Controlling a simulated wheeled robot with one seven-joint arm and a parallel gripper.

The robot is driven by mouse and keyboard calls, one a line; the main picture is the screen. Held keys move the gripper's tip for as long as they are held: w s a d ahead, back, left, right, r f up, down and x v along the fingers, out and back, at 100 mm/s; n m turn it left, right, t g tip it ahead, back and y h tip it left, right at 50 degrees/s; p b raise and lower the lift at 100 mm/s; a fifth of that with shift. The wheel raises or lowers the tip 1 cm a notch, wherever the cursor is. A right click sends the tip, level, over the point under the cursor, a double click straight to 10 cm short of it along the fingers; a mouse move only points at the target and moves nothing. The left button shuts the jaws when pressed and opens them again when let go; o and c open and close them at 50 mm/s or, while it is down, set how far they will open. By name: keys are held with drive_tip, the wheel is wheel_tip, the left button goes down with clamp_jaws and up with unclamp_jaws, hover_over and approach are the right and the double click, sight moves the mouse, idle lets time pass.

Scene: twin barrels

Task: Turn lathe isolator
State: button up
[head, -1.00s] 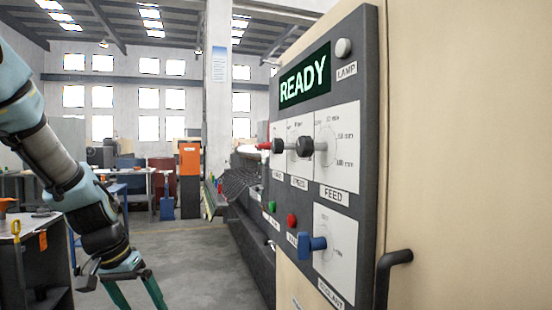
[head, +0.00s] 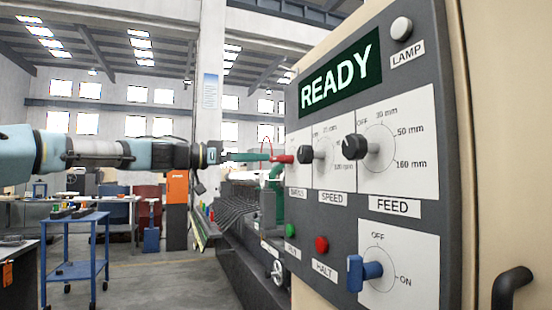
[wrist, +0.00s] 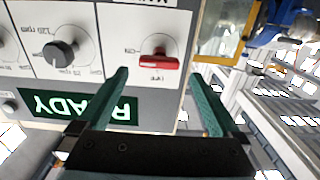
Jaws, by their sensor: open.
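The lathe isolator is a red handle (head: 282,159) at the left end of the control panel, its label mostly hidden or too oblique to read in the head view. In the wrist view the red handle (wrist: 158,62) sits on a white plate with upside-down OFF and ON marks; the bar lies across the picture. My gripper (head: 268,157) points right at the panel, its teal fingers close to the handle. In the wrist view my gripper (wrist: 160,76) is open and empty, a finger to each side of the handle, not closed on it.
SPEED knob (head: 312,152) and FEED knob (head: 355,147) are right of the handle. Below are a green button (head: 291,231), a red HALT button (head: 321,244) and a blue ON/OFF switch (head: 364,272). The READY display (head: 340,83) is above. A blue trolley (head: 75,265) stands left.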

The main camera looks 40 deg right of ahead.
sight(273, 159)
drive_tip(key=p+x, duration=0.1)
drive_tip(key=x, duration=0.5)
drive_tip(key=shift+s+d+p, duration=0.15)
drive_tip(key=shift+d+p, duration=0.15)
drive_tip(key=shift+p, duration=0.1)
drive_tip(key=c, duration=1.2)
drive_tip(key=shift+c, duration=0.2)
